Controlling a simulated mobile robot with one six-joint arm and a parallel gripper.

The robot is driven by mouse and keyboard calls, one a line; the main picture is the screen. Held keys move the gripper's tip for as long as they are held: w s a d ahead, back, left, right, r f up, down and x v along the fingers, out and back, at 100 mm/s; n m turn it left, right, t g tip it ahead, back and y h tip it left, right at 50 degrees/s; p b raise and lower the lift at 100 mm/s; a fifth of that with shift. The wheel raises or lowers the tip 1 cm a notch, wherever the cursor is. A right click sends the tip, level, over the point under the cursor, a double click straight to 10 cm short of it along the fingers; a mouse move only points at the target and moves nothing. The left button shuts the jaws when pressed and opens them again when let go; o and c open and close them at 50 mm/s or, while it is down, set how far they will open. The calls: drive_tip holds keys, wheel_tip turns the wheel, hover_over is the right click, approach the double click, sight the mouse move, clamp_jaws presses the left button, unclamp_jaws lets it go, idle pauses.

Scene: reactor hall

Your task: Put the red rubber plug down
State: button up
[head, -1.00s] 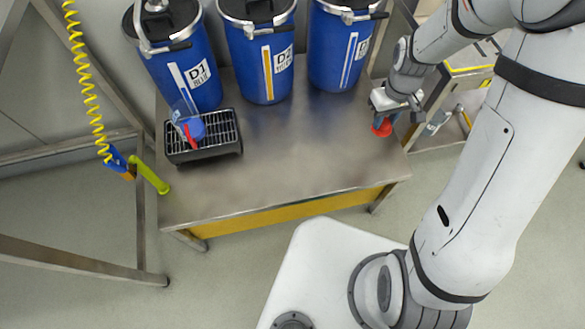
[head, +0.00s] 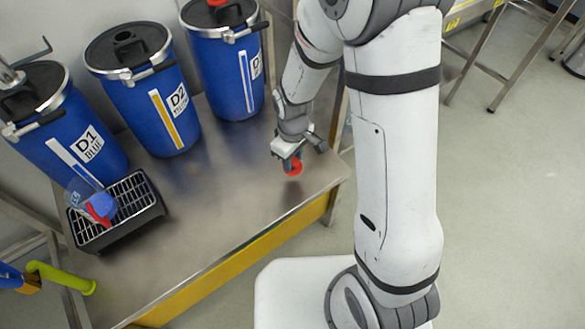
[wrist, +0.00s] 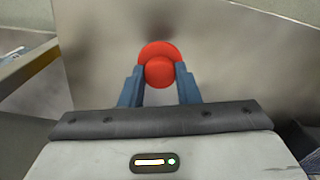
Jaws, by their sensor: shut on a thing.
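The red rubber plug (wrist: 160,72) is between the two blue fingers of my gripper (wrist: 160,88) in the wrist view, with a round knob on a wider red disc. In the head view the plug (head: 293,166) shows at the fingertips of my gripper (head: 290,157), over the right end of the steel table (head: 230,190). My gripper is shut on the plug. I cannot tell whether the plug touches the table top.
Blue drums D1 (head: 75,150), D2 (head: 165,115) and a third drum (head: 235,75) stand along the table's back. A black rack tray (head: 145,212) with a blue-and-red item (head: 102,207) sits at the left. The table's middle front is clear.

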sight(293, 161)
drive_tip(key=shift+f+b, duration=0.7)
drive_tip(key=shift+f, duration=1.1)
drive_tip(key=shift+f, duration=0.1)
drive_tip(key=shift+f, duration=0.15)
drive_tip(key=o, duration=1)
drive_tip(key=shift+c, duration=0.2)
